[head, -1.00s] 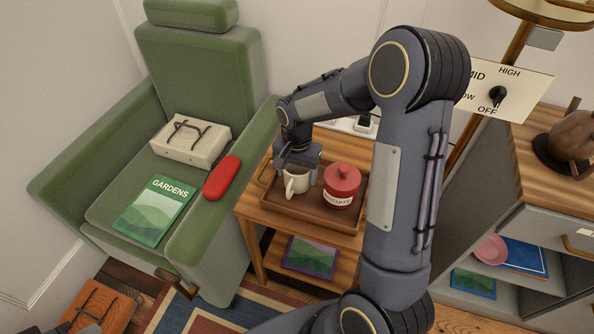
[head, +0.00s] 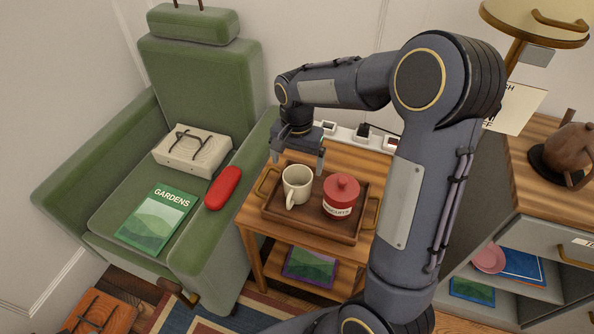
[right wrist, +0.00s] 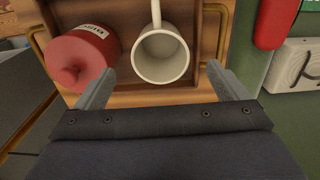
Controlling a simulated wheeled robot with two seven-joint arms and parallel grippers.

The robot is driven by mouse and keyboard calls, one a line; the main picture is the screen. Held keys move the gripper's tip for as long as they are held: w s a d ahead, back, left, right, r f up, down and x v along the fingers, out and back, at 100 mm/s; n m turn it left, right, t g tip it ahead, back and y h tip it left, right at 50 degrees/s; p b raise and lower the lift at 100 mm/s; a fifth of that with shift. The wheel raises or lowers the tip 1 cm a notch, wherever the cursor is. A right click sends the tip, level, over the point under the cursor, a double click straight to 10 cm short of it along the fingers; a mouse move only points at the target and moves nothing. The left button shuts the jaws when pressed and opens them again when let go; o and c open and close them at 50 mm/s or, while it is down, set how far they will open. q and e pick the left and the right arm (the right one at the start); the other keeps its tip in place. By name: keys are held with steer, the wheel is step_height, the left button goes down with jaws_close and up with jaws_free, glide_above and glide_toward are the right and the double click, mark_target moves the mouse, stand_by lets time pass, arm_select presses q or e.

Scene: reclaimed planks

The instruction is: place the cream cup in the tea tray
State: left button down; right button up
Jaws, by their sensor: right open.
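The cream cup (head: 296,184) stands upright in the left part of the wooden tea tray (head: 310,228), its handle toward the front. In the right wrist view the cup (right wrist: 162,54) shows from above, empty, in the tray (right wrist: 214,10). My right gripper (head: 297,162) is open and empty, above and behind the cup. In the right wrist view its two fingers (right wrist: 156,84) are spread apart, with the cup beyond the tips. My left gripper is not in view.
A red biscuit tin (head: 341,196) stands in the tray, right of the cup. The tray sits on a small wooden side table (head: 252,221). A green armchair (head: 197,72) stands at left, with a red case (head: 223,188) on its arm. A power strip (head: 350,134) lies behind.

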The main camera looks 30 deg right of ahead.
steer(key=s+a+r+n+t+y, duration=0.35)
steer(key=s+r, duration=0.55)
steer(key=s, duration=0.4)
steer(key=s+a+n+t, duration=0.2)
steer(key=s+n, duration=0.3)
steer(key=s, duration=0.4)
steer(key=shift+a+f, duration=0.45)
steer(key=shift+a, duration=0.25)
